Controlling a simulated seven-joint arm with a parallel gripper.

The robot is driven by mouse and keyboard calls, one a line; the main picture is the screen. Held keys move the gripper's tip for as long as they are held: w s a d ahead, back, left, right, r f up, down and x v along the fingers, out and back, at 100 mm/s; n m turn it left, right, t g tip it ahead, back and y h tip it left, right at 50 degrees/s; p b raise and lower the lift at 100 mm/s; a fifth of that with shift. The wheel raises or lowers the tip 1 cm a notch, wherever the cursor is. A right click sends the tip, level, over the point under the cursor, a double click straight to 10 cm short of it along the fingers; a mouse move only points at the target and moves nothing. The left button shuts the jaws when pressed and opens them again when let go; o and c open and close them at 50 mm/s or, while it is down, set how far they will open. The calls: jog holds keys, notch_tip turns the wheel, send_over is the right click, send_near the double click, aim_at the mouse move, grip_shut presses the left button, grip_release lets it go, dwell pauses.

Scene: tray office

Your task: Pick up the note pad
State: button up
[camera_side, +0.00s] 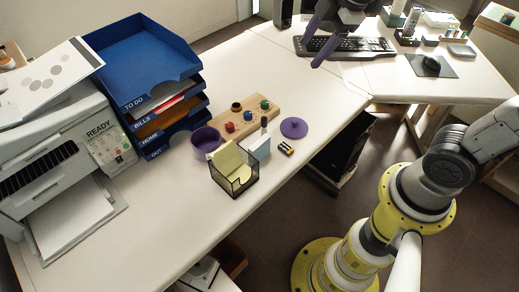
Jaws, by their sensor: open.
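The note pad (228,161) is pale yellow and stands tilted in a black mesh holder (242,187) near the front edge of the white desk. The holder's walls hide its lower part. My gripper (314,50) is at the top of the view, above the desk near the keyboard. Its purple fingers are apart and empty. It is well away from the note pad, up and to the right of it.
A purple bowl (206,139), a wooden board (247,116) with coloured knobs, a purple disc (294,128) and batteries (286,148) lie around the holder. Blue stacked trays (150,70) and a printer (60,150) stand left. A keyboard (345,46) lies behind. The desk between disc and keyboard is clear.

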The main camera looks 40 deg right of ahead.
jog(key=w+a+f+n+g, duration=0.2)
jog(key=w+a+f+n, duration=0.1)
jog(key=w+f, duration=0.3)
jog(key=n+g, duration=0.2)
jog(key=g, duration=0.1)
send_over(259, 142)
notch_tip(259, 142, down, 14)
jog(key=r, duration=0.1)
notch_tip(259, 142, down, 8)
jog(key=shift+s+d+f, duration=0.1)
jog(key=shift+s+d, duration=0.05)
jog(key=shift+f, duration=2.85)
jog(key=shift+c, duration=0.2)
grip_shut()
